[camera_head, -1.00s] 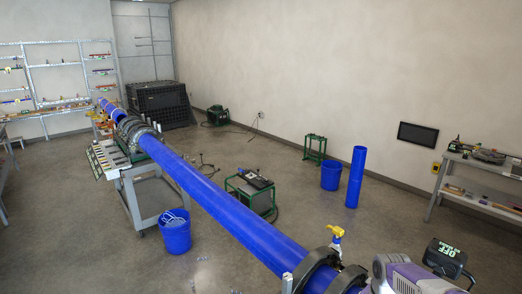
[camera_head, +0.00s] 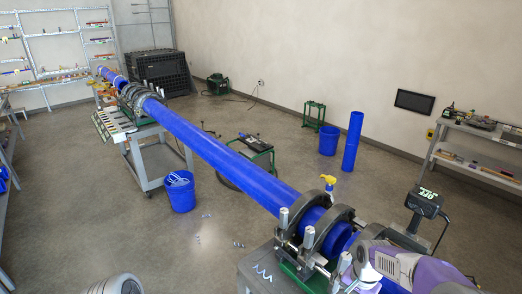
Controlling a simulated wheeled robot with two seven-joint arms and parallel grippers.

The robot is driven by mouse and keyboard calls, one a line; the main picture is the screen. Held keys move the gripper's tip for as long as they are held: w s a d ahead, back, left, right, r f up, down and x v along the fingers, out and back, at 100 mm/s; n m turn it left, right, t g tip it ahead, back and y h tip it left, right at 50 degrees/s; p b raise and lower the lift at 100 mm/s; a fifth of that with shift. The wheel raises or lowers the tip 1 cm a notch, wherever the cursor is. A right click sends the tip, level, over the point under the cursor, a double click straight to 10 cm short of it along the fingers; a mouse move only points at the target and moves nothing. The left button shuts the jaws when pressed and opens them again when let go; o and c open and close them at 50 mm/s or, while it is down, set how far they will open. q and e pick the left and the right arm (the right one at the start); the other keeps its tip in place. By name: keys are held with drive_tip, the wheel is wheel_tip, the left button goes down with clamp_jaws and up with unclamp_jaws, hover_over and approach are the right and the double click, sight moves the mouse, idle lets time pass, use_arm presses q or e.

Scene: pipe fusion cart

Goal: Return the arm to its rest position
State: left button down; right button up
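My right arm (camera_head: 405,265), purple and white, reaches in from the lower right corner. Its white end is close beside the near pipe clamp (camera_head: 300,240); I cannot see any gripper fingers there. A grey rounded part (camera_head: 115,285), which may be mine, shows at the bottom edge left of centre. I see no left gripper. A long blue pipe (camera_head: 225,160) runs from the far left down to the near clamp, lying through the dark clamp rings.
A grey cart (camera_head: 150,168) carries the far clamp (camera_head: 137,97). A blue bucket (camera_head: 180,192) stands beside it. A black box on a stand (camera_head: 424,201) rises right of the near clamp. A shelf table (camera_head: 470,165) stands at the right wall.

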drive_tip(key=s+a+f+n+y+b, duration=0.1)
drive_tip(key=s+a+f+b, duration=0.2)
drive_tip(key=f, duration=0.5)
drive_tip(key=s+a+f+n+y+b, duration=0.1)
drive_tip(key=s+a+f+n+b, duration=0.2)
drive_tip(key=f, duration=0.6)
drive_tip(key=s+a+f+b, duration=0.2)
drive_tip(key=s+a+f, duration=0.15)
drive_tip(key=f, duration=0.45)
use_arm(q)
wheel_tip(320, 180, down, 14)
drive_tip(key=b, duration=0.6)
drive_tip(key=shift+s+f, duration=0.2)
drive_tip(key=shift+s, duration=0.25)
use_arm(e)
drive_tip(key=s+a+f+n+y, duration=0.1)
drive_tip(key=s+a+f+n, duration=0.1)
drive_tip(key=s+a+f, duration=0.5)
drive_tip(key=s+f, duration=0.3)
drive_tip(key=f, duration=0.2)
drive_tip(key=shift+s+t+y, duration=0.25)
drive_tip(key=shift+t+y, duration=0.05)
